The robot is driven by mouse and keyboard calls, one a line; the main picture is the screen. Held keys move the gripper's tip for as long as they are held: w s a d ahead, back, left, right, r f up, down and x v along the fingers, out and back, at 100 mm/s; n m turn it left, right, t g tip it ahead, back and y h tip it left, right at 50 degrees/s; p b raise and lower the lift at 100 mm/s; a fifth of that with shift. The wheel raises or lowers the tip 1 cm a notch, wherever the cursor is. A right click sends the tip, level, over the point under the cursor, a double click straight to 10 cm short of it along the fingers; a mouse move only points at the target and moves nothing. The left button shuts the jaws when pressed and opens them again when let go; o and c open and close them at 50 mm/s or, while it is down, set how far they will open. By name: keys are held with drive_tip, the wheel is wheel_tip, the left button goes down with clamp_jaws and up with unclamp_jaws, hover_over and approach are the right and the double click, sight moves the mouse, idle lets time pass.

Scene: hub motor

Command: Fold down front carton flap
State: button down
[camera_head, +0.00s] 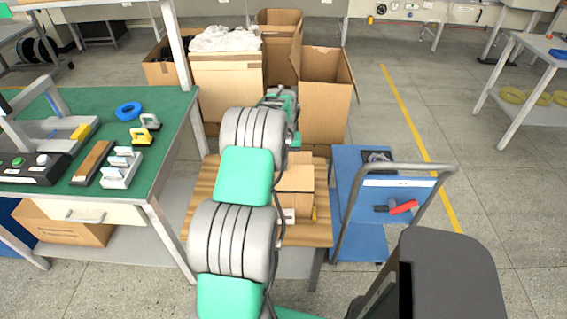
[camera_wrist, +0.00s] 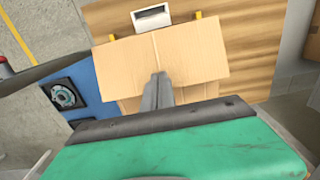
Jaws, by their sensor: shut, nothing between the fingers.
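The carton (camera_head: 298,180) stands on a wooden-topped table, partly hidden behind my arm in the head view. In the wrist view a wide tan carton flap (camera_wrist: 120,67) with a seam down its middle spreads across the picture. More cardboard shows below this panel, partly hidden by my gripper. My gripper (camera_wrist: 159,76) is shut and empty, its fingertips over the flap near the seam. I cannot tell whether they touch it. In the head view my arm hides the fingertips.
The wooden tabletop (camera_head: 205,200) is bare beside the carton. A blue cart (camera_head: 350,205) with a red-and-black tool (camera_head: 402,207) stands at the right. A green workbench (camera_head: 70,180) stands at the left. Large open boxes (camera_head: 325,105) stand behind.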

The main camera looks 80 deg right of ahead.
drive_tip(key=shift+f+b, duration=1.15)
drive_tip(key=shift+f, duration=0.8)
drive_tip(key=shift+r, duration=0.1)
wheel_tip(320, 180, up, 9)
drive_tip(key=p, duration=0.5)
drive_tip(key=shift+r, duration=0.1)
